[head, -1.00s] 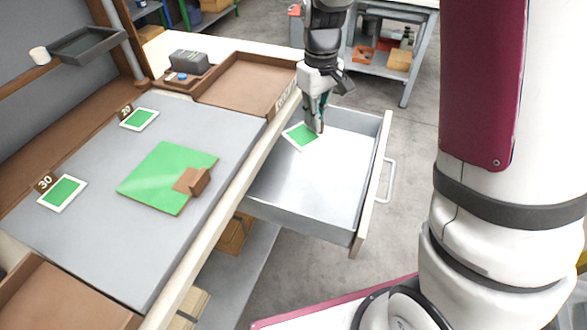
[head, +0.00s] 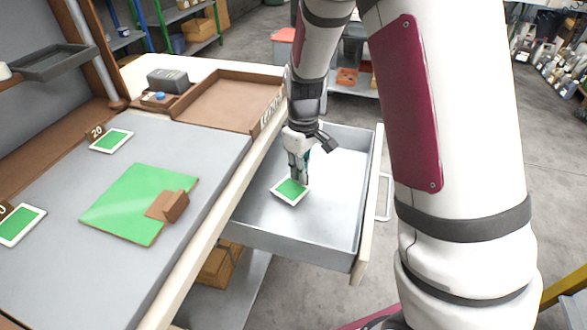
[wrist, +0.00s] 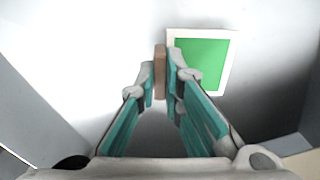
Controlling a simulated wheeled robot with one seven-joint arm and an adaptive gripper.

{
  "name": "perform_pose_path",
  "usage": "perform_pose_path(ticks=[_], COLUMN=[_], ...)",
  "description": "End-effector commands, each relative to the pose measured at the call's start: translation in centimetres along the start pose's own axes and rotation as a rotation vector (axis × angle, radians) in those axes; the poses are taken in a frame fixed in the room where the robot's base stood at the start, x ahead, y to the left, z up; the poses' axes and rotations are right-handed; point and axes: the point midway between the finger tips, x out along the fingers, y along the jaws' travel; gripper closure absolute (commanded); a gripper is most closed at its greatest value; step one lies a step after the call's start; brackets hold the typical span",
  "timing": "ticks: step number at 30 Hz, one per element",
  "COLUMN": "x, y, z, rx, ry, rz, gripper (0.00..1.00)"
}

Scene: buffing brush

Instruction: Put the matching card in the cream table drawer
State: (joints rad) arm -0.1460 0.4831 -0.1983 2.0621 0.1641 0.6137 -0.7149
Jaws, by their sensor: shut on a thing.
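The held card (head: 290,191) is green with a white border and shows over the left part of the open drawer. It also shows in the wrist view (wrist: 208,62), beside a brown grip block (wrist: 160,72) between my fingertips. My gripper (head: 300,178) points down inside the drawer outline and is shut on that block. I cannot tell whether the card touches the drawer floor. The cream-fronted drawer (head: 325,222) is pulled out, with a grey metal inside that looks otherwise empty. A larger green board (head: 130,198) with a brown block (head: 172,206) lies on the bench.
Two similar green cards, one by the 20 tag (head: 112,141) and one at the left edge (head: 20,226), lie on the grey bench top (head: 215,150). A brown tray (head: 228,102) is at the back. The drawer's right side is free.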

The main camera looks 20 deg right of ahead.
Motion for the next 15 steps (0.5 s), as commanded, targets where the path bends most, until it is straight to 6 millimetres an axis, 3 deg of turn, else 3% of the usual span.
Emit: perform_pose_path(ticks=[5,12,15], x=[1.0,1.0,1.9], y=[0.1,1.6,1.6], z=[-0.3,-3.7,-3.7], rx=[0.000,-0.002,0.000], ry=[0.001,0.002,-0.002], rz=[0.001,0.002,-0.001], gripper=[1.00,1.00,1.00])
